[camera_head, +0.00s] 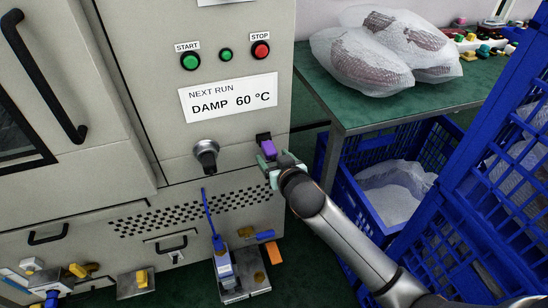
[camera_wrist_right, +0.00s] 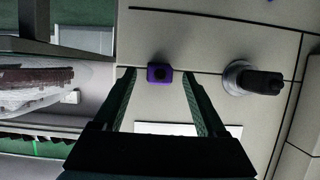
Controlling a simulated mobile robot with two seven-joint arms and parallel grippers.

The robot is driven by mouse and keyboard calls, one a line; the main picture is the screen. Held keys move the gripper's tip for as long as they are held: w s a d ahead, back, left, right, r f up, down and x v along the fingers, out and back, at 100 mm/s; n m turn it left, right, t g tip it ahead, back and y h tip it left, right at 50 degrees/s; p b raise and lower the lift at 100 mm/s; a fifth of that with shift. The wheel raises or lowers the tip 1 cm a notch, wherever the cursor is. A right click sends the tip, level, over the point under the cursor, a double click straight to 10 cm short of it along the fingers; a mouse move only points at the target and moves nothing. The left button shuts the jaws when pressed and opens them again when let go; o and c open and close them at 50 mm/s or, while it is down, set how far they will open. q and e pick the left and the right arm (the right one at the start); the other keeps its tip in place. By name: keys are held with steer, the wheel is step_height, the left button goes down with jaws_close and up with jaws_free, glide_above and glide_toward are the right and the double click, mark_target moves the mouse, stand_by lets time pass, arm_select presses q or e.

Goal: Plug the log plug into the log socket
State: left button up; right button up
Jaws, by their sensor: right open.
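A small purple block (camera_head: 268,149) stands out from the machine's front panel, just below a black piece (camera_head: 263,138). In the right wrist view the purple block (camera_wrist_right: 151,72) has a dark centre and shows between the fingertips. I cannot tell whether it is the log plug or the log socket, or whether it is joined to the black piece. My right gripper (camera_head: 273,161) is open at the purple block; it also shows in the right wrist view (camera_wrist_right: 160,76) with the fingers spread on either side. I cannot tell whether they touch it. My left gripper is not in view.
A round knob (camera_head: 206,154) sits left of the purple block. A blue cable (camera_head: 208,215) hangs below, leading to a blue connector (camera_head: 220,245) on a grey metal block. Blue crates (camera_head: 352,190) and a green-topped table (camera_head: 375,110) with wrapped bundles stand at right.

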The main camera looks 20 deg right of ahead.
steer(key=p+v, duration=0.2)
steer(key=v, duration=1)
steer(key=shift+s+r, duration=0.15)
steer(key=shift+s, duration=0.1)
steer(key=shift+d, duration=0.1)
stand_by(0.6)
stand_by(1.1)
